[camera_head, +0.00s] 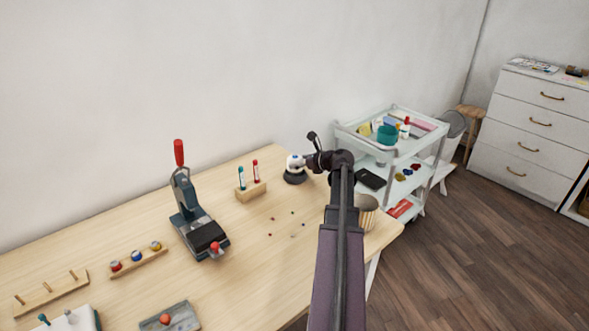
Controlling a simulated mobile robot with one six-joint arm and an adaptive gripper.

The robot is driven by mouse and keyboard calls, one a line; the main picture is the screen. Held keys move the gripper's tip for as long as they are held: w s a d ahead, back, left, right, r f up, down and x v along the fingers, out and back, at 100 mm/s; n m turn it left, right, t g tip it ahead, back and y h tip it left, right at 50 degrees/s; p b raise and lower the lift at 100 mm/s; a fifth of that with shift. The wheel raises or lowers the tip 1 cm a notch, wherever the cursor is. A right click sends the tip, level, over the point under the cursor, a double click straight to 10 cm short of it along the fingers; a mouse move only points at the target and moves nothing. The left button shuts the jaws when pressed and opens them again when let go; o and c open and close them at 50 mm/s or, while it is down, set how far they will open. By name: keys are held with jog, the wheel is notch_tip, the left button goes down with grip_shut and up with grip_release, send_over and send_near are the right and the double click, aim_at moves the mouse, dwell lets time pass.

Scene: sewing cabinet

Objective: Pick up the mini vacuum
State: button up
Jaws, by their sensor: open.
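The mini vacuum, which looks like the small round object with a white top and dark base (294,177), stands upright on the table (255,222) near its back right part. My gripper (308,152) is just right of and above it, with one dark finger sticking up and the other lower, close to the white top. The gripper is open. I cannot tell whether a finger touches the vacuum. The vacuum's right side is partly covered by my gripper.
A press with a red handle (188,210) stands to the left. A wooden holder with markers (250,192) is just left of the vacuum. Small beads lie in front. A striped cup (367,208) is partly behind my arm. A white cart (404,175) stands at the right.

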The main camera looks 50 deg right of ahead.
aim_at(291, 156)
jog(key=shift+b+x, duration=0.5)
jog(key=shift+x, duration=1.2)
jog(key=shift+c, duration=0.2)
jog(key=c, duration=1.1)
jog(key=shift+r, duration=0.15)
notch_tip(291, 156, up, 4)
jog(key=p, duration=0.4)
jog(key=s+d, duration=0.4)
jog(key=s, duration=0.3)
jog(key=s+d+p, duration=0.1)
jog(key=s+d, duration=0.3)
jog(key=s, duration=0.3)
jog(key=shift+r, duration=0.4)
